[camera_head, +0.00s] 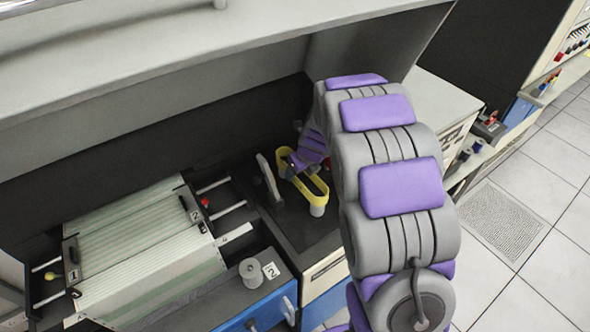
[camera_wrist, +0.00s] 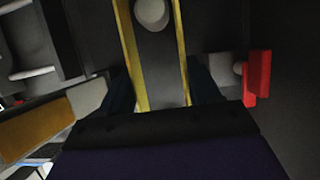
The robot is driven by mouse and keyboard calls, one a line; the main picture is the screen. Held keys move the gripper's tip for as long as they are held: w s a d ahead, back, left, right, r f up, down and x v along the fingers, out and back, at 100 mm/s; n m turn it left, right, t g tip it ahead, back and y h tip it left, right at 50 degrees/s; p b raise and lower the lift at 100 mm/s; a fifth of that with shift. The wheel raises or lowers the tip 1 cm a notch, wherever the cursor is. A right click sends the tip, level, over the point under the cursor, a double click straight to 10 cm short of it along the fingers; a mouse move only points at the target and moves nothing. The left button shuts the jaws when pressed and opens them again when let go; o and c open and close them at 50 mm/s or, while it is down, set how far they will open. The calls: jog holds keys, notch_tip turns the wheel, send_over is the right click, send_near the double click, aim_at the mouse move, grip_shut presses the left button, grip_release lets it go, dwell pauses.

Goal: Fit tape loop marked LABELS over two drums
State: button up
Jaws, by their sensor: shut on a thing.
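The yellow tape loop (camera_head: 298,183) is a long narrow oval above the dark deck at the centre of the head view. My gripper (camera_head: 304,160) is shut on it toward its far end. In the wrist view the loop's two yellow sides (camera_wrist: 131,50) run between my dark fingers (camera_wrist: 162,88). A pale grey drum (camera_head: 317,209) stands at the loop's near end. In the wrist view a round drum top (camera_wrist: 152,13) shows between the yellow sides. I cannot tell whether the loop is around the drum or above it. The second drum is hidden, and no LABELS marking is readable.
A pale upright plate (camera_head: 267,177) stands close left of the loop. A red part (camera_wrist: 256,78) is right of my fingers in the wrist view. A shelf (camera_head: 200,40) overhangs.

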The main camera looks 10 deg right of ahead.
jog(key=shift+d, duration=0.35)
jog(key=shift+a, duration=0.95)
jog(key=shift+d+p, duration=0.4)
jog(key=shift+d, duration=0.55)
jog(key=shift+a, duration=0.7)
jog(key=shift+d, duration=0.65)
jog(key=shift+a+f+p, duration=0.2)
jog(key=shift+a+p, duration=0.15)
jog(key=shift+a, duration=0.2)
jog(key=shift+f, duration=0.1)
jog(key=shift+d+f, duration=0.15)
jog(key=shift+f, duration=0.05)
